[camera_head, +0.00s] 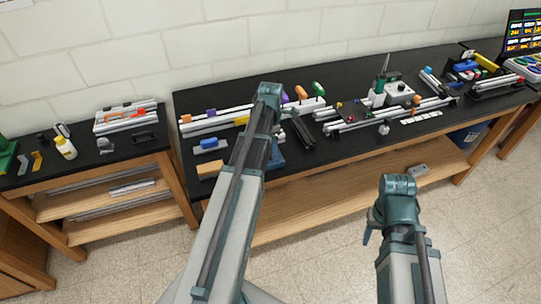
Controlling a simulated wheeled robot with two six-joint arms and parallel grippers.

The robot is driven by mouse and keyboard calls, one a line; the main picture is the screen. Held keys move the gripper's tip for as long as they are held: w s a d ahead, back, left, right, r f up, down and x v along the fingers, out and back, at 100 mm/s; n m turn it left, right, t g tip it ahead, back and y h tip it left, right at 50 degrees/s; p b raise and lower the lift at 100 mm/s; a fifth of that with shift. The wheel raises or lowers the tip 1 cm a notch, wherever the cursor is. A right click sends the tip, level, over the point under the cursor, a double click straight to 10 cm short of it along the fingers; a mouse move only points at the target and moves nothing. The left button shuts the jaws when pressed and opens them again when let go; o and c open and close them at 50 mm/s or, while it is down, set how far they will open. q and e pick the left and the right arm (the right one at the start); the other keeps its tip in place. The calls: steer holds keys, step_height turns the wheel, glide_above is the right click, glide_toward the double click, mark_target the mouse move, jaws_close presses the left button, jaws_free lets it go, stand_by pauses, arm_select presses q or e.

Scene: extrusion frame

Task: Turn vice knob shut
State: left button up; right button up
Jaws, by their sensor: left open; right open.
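A blue block-like part (277,158) shows at the front edge of the long black bench, just right of my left arm. It may be the vice, but my arm hides much of it and I cannot make out a knob. My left arm rises across the middle of the view, its upper end in front of the bench. My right arm stands lower right, in front of the bench and over the floor.
The long black bench (350,150) holds aluminium extrusions (205,124), a dark bar (302,132), a green-and-white device (380,92) and small coloured parts. Wooden shelves lie below; floor in front is clear.

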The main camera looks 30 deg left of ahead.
arm_select(q)
steer(key=shift+f+b, duration=0.3)
steer(key=shift+f, duration=0.4)
steer(key=shift+r, duration=0.1)
jaws_close()
